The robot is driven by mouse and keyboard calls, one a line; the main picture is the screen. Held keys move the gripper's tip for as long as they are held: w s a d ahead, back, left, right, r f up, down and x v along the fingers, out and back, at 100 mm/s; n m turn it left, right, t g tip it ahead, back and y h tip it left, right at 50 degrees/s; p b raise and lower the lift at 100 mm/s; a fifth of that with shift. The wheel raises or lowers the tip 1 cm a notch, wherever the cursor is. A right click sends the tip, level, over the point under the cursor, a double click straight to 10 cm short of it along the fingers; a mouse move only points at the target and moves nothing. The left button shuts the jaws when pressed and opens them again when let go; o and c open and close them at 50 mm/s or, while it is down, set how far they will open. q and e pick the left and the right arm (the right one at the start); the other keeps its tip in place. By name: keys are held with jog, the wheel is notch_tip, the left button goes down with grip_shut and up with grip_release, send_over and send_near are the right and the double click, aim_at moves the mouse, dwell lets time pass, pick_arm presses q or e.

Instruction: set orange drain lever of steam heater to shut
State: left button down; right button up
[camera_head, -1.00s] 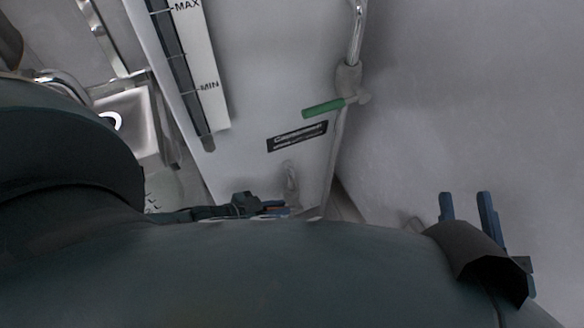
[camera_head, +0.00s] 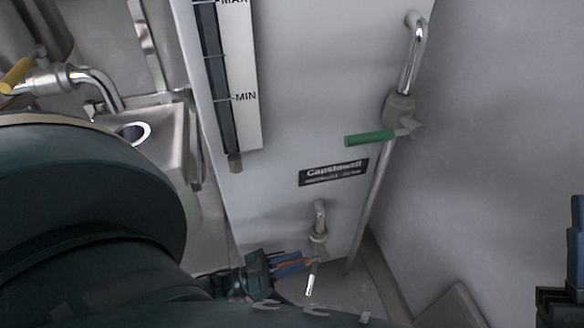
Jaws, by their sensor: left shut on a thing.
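The steam heater is the tall pale panel with a level gauge and a label (camera_head: 333,172). Low on it is a small metal drain valve (camera_head: 318,240) with a short spout pointing down. Its orange drain lever (camera_head: 289,266) points left from the valve, mostly covered by blue fingers. My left gripper (camera_head: 294,265) is shut on that lever, low in the middle of the view. My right gripper (camera_head: 577,240) is cut off at the right edge, with a blue finger showing, away from the heater; its opening cannot be judged.
A green lever (camera_head: 370,138) sits on a valve of the upper pipe (camera_head: 412,60). A metal sink (camera_head: 150,150) and a tap with a yellow handle (camera_head: 16,75) are on the left. My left arm covers the lower left. A plain wall stands on the right.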

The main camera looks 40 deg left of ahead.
pick_arm(q)
jog(key=shift+w+d, duration=0.1)
dwell(0.3)
jog(key=c, duration=1.4)
grip_release()
pick_arm(e)
jog(key=shift+r, duration=0.1)
